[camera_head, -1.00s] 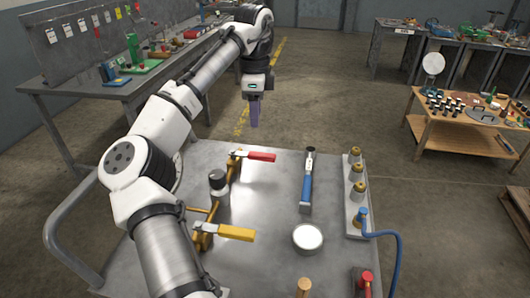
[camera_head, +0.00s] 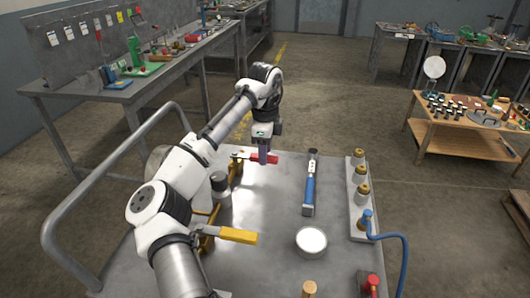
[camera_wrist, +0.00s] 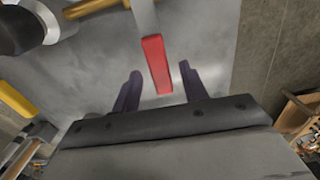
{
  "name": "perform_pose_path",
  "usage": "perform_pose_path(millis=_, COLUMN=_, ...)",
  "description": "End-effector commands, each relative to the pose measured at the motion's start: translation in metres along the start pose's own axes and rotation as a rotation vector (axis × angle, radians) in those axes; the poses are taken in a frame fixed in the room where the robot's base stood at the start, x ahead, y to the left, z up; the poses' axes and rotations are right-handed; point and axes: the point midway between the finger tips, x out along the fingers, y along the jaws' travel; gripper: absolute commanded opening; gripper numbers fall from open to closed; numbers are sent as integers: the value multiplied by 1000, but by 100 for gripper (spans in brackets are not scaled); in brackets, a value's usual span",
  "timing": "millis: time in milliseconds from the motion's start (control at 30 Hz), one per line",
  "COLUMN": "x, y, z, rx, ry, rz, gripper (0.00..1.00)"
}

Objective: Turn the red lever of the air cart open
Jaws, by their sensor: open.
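The red lever (camera_head: 265,159) is at the far end of the air cart (camera_head: 270,200), its handle pointing right from the brass pipe. My gripper (camera_head: 264,155) is above the lever in the head view, fingers pointing down and hiding part of it. In the wrist view, the red lever (camera_wrist: 157,64) reaches between the two dark, spread fingers of my gripper (camera_wrist: 160,88). The fingers are apart from it on both sides. I cannot tell the exact height of the fingertips over the lever. The yellow lever (camera_head: 238,236) is nearer on the same pipework.
A dark round knob (camera_head: 220,182) stands between the levers. The cart's middle is clear.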

Motion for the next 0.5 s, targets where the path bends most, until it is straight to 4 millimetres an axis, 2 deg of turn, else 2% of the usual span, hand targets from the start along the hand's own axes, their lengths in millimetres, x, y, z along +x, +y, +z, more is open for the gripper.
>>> perform_pose_path(millis=133, x=8, y=0, z=0, rx=-1, ry=0, rz=1, gripper=44)
perform_pose_path(millis=367, x=9, y=0, z=0, rx=-1, ry=0, rz=1, gripper=44)
perform_pose_path(millis=400, x=8, y=0, z=0, rx=-1, ry=0, rz=1, gripper=42)
perform_pose_path(millis=500, x=8, y=0, z=0, rx=0, ry=0, rz=1, gripper=29)
